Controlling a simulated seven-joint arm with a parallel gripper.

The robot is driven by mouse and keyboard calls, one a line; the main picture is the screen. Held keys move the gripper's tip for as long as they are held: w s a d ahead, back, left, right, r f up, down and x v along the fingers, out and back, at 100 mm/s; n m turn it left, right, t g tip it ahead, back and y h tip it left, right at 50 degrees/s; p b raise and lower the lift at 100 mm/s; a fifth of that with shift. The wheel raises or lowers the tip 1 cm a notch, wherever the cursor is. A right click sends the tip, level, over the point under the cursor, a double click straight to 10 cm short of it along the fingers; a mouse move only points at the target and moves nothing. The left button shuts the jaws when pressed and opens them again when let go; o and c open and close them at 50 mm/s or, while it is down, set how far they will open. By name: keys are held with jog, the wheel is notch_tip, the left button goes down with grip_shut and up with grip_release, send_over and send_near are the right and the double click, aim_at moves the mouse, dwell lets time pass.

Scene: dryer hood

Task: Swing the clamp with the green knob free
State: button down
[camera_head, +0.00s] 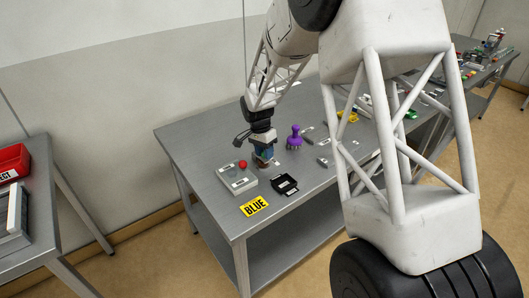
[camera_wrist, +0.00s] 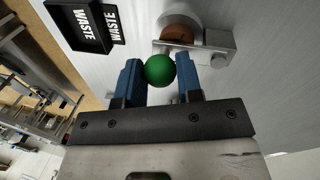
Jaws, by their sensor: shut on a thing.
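The green knob (camera_wrist: 160,70) shows in the wrist view, between the two blue fingers of my gripper (camera_wrist: 159,75). The fingers are shut on it from both sides. Just beyond it is a grey metal fixture (camera_wrist: 219,46) with a round brown piece (camera_wrist: 185,34) in it; how the clamp joins the knob is not clear. In the head view my gripper (camera_head: 263,158) is low over the table, beside a grey box (camera_head: 237,183) with a red ball knob (camera_head: 243,164). The green knob is hidden there.
A black waste tray (camera_wrist: 85,39) lies close by, also visible in the head view (camera_head: 285,184). A purple knobbed tool (camera_head: 294,137) and small parts lie to the right.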

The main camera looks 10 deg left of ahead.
jog(key=shift+w+d, duration=0.1)
jog(key=n, duration=0.1)
jog(key=w+n, duration=0.1)
jog(key=n, duration=0.1)
jog(key=w+d+n+t, duration=0.1)
jog(key=n, duration=0.2)
jog(key=w+n, duration=0.1)
jog(key=n, duration=0.1)
jog(key=w+n, duration=0.1)
jog(key=shift+d+n+t, duration=0.2)
jog(key=shift+n+t, duration=0.1)
jog(key=shift+t, duration=0.1)
jog(key=n, duration=0.1)
jog(key=w+n, duration=0.1)
jog(key=n, duration=0.1)
jog(key=w+n, duration=0.1)
jog(key=shift+a+n+t, duration=0.3)
jog(key=shift+t, duration=0.1)
jog(key=n, duration=0.1)
jog(key=w+a+n, duration=0.1)
jog(key=n, duration=0.2)
jog(key=shift+w+a+n+t+y, duration=0.2)
jog(key=shift+w+n+t+y, duration=0.1)
jog(key=shift+w+y, duration=0.1)
jog(key=c, duration=0.8)
grip_release()
jog(key=shift+r, duration=0.15)
